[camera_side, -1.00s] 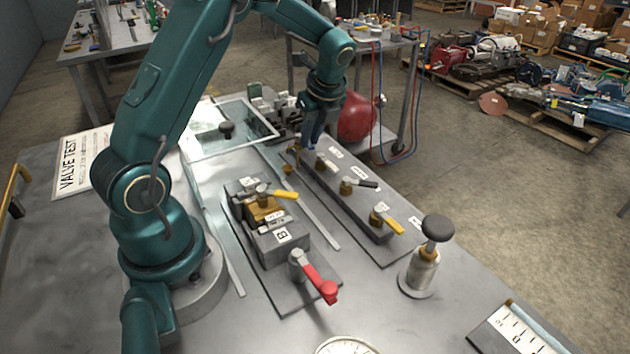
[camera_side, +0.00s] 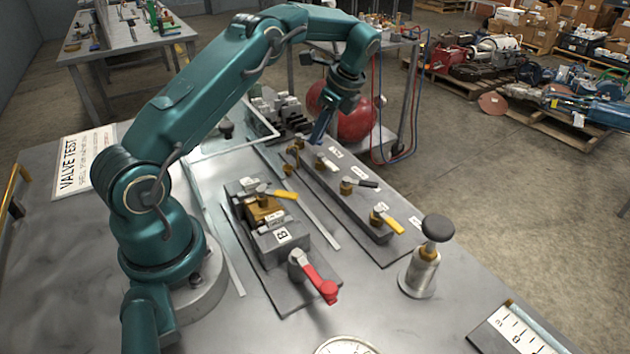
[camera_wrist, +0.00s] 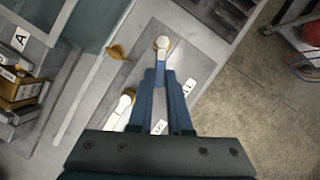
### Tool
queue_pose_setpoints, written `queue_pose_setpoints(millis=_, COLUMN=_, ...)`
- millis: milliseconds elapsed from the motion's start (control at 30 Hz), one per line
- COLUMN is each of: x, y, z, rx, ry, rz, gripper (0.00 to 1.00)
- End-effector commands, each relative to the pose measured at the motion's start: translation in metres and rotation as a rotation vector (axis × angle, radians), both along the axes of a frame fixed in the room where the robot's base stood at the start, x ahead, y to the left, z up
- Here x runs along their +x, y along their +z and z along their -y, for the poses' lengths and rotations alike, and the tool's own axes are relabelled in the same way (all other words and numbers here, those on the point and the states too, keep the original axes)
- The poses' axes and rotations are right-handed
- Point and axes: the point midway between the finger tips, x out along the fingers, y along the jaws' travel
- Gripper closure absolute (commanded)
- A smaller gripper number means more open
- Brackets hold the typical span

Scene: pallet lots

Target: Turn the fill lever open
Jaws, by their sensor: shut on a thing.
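A dark manifold bar (camera_side: 340,203) on the bench carries several small levers. The fill lever (camera_wrist: 162,44) is at the bar's far end, with a brass and pale hub; a partly covered label (camera_wrist: 188,87), seemingly reading FILL, lies beside it. My gripper (camera_wrist: 161,68) is shut on this lever's handle, its blue fingers hiding most of the handle. In the side view my gripper (camera_side: 317,139) reaches down at a tilt to the far end of the bar, and the fill lever's brass hub (camera_side: 297,144) shows just left of the fingertips.
A white-handled lever (camera_side: 326,162) is close by along the bar, then a black-handled (camera_side: 361,184) and a yellow one (camera_side: 390,222). A brass fitting (camera_side: 288,169) stands beside the bar. A valve block (camera_side: 283,240) with a red lever (camera_side: 317,280) sits left. A black-knobbed cylinder (camera_side: 423,272) stands right.

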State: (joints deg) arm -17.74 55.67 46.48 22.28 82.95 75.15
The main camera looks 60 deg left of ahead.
Motion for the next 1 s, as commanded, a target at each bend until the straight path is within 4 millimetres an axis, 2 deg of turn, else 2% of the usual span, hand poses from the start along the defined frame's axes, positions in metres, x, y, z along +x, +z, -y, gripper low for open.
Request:
queue_pose_setpoints(millis=433, x=0.0054, y=-0.0007, z=-0.0029, rx=-0.003, ry=0.122, rz=0.000, gripper=1.00)
queue_pose_setpoints(millis=1000, x=0.0067, y=-0.0001, z=-0.0041, rx=-0.002, ry=0.160, rz=0.000, gripper=1.00)
